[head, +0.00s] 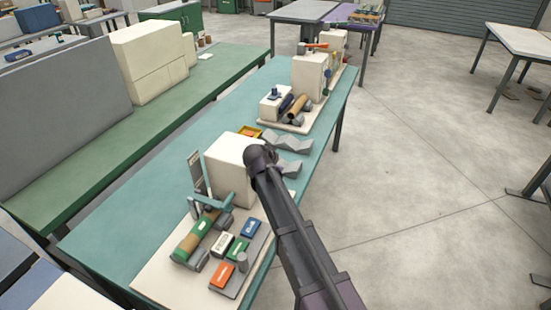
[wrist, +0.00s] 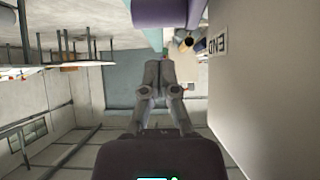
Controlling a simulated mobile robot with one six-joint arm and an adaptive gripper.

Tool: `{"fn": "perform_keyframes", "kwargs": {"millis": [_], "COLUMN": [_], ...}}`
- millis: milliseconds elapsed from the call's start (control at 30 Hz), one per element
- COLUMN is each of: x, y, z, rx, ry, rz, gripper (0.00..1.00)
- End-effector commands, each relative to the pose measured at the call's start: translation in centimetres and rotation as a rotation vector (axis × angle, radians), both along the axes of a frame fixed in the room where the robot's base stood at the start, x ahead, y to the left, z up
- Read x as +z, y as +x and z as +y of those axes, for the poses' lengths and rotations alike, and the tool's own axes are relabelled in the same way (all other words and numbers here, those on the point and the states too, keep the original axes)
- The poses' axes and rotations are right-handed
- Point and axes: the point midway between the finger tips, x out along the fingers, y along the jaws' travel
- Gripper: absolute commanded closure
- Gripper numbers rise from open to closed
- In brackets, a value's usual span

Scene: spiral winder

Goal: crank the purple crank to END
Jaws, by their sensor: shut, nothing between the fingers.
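The purple crank (wrist: 165,12) shows as a rounded purple shape at the top edge of the wrist view, cut off by the frame. A white panel (wrist: 250,90) fills the right of that view and bears a label END (wrist: 218,43), seen upside down. My gripper (wrist: 159,68) is shut and empty. It lies below the crank in the wrist picture, with a gap visible between them. In the head view my arm stands in front of the right side of the white winder box (head: 230,160). The crank and my gripper are hidden there.
The winder stands on a pale board (head: 165,270) with a green-ended roll (head: 195,240), small labelled blocks and an orange block (head: 222,275). Grey zigzag pieces (head: 285,142) and another white machine (head: 308,75) sit farther along the teal table (head: 115,230). The floor (head: 430,190) to the right is open.

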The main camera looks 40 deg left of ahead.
Motion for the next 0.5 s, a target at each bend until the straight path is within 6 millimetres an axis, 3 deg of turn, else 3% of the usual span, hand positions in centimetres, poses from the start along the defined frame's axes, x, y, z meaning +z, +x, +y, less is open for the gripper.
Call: {"fn": "perform_keyframes", "kwargs": {"millis": [300,500], "x": [3.1,4.8], "y": [0.2,-1.3], "z": [0.0,-0.3], "rx": [0.000,0.001], "ry": [0.000,0.000], "rz": [0.000,0.000], "gripper": [1.00,1.00]}}
